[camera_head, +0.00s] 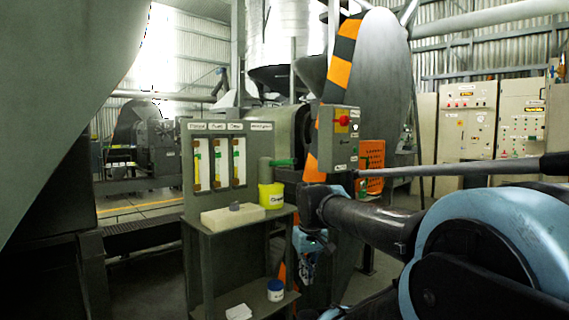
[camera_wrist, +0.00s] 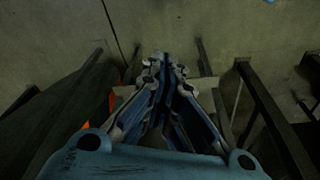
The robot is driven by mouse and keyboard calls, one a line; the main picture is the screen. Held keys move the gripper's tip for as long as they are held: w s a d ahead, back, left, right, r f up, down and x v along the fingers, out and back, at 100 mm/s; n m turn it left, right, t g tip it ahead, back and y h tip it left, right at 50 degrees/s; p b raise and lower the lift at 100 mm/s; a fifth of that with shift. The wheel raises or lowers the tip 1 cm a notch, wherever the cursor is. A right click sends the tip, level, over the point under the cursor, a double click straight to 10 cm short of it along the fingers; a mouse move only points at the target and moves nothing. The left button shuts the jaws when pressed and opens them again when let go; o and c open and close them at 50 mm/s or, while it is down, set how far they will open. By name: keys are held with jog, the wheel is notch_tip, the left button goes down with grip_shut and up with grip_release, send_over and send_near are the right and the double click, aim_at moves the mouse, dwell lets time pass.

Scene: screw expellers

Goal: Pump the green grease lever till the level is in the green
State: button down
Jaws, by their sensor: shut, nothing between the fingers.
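A green lever (camera_head: 282,162) sticks out sideways by the grey panel, just above a yellow bucket (camera_head: 271,195). Three upright gauges with white faces and yellow and green marks are on the panel; the right one (camera_head: 238,161) is nearest the lever. The labels above them are too small to read. My gripper (camera_head: 306,272) hangs low, right of the stand and below the lever, apart from it. In the wrist view my gripper (camera_wrist: 163,62) points down at the floor, its fingers together and empty. The lever is not seen in the wrist view.
A stand (camera_head: 228,237) under the panel bears a pale block with a grey item. A white jar (camera_head: 276,290) stands on its lower shelf. A control box (camera_head: 339,138) with a red button is right of the lever. Thin dark posts (camera_wrist: 270,120) stand beside my gripper.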

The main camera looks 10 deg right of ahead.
jog(key=w+r+n+g, duration=0.1)
jog(key=w+r+n, duration=0.2)
jog(key=w+r, duration=0.75)
jog(key=w+r+n, duration=0.3)
jog(key=w+r, duration=0.5)
jog(key=r, duration=0.6)
notch_tip(320, 180, up, 14)
jog(key=r+n+y, duration=0.1)
jog(key=n, duration=0.5)
send_over(292, 161)
jog(key=w, duration=0.1)
jog(key=shift+w+d+f+g, duration=0.2)
jog(key=shift+d+f+g, duration=0.1)
jog(key=shift+d, duration=0.1)
jog(key=shift+w+d+r+n, duration=0.1)
jog(key=shift+w+r+n, duration=0.35)
jog(key=shift+w, duration=0.2)
jog(key=shift+a+f, duration=0.2)
jog(key=shift+f, duration=1.55)
jog(key=shift+a+f, duration=0.15)
jog(key=shift+f, duration=1.55)
jog(key=shift+f, duration=2.2)
